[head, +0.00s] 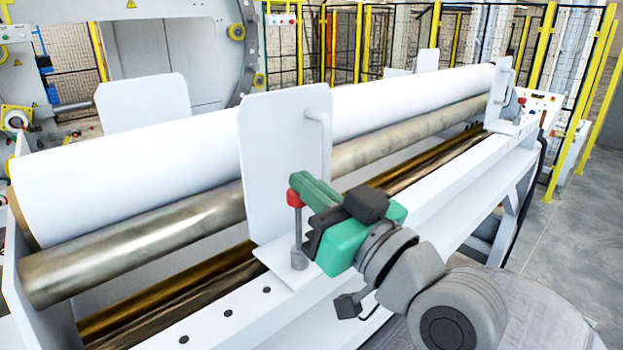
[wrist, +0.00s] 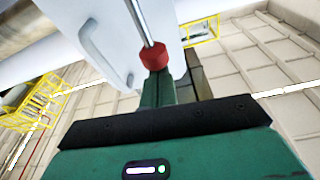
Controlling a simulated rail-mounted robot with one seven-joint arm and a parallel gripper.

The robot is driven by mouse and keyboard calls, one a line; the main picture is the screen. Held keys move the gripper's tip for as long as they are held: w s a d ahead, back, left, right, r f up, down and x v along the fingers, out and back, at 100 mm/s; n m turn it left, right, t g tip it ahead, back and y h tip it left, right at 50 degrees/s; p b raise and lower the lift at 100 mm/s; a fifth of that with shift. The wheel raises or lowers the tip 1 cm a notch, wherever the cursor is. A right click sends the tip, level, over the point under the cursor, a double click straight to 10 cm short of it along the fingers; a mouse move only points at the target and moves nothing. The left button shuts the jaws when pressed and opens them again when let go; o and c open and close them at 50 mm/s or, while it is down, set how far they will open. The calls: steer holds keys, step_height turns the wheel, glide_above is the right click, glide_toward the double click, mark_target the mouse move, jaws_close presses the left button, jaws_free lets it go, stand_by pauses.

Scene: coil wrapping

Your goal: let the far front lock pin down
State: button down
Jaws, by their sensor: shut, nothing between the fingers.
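A lock pin with a red knob (head: 294,196) stands upright on the foot of the nearer white guide plate (head: 282,165). A length of bare metal rod (head: 298,235) shows between the knob and the foot. My gripper (head: 301,183) is shut and empty, its green fingertips right at the knob. In the wrist view, the red knob (wrist: 153,57) sits just beyond the shut fingertips (wrist: 157,85); I cannot tell whether they touch. A small red thing (head: 521,101) shows by the distant guide plate (head: 499,95), too small to tell as a pin knob.
A white roll (head: 120,180) lies along metal rollers (head: 140,245) behind the plate. The white rail (head: 440,210) runs along the front with small holes. A bent handle (head: 322,130) sticks out of the plate near my gripper. A control panel (head: 540,105) stands at the far end.

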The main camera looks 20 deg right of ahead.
steer(key=b+v, duration=0.3)
steer(key=v, duration=0.6)
steer(key=shift+s+d+r, duration=0.15)
steer(key=shift+d+r, duration=0.05)
steer(key=shift+r, duration=0.15)
stand_by(0.4)
stand_by(0.4)
steer(key=a+r+m+t+h+p, duration=0.2)
steer(key=a+r+t+h+p, duration=0.15)
steer(key=a+r+p, duration=0.6)
steer(key=s+a+r+m+t+h, duration=0.2)
steer(key=s+a+r+t+h, duration=0.1)
steer(key=s+a, duration=0.3)
steer(key=shift+s+a+r+h+p, duration=0.3)
steer(key=shift+s+r+h, duration=0.35)
steer(key=shift+r+h, duration=0.15)
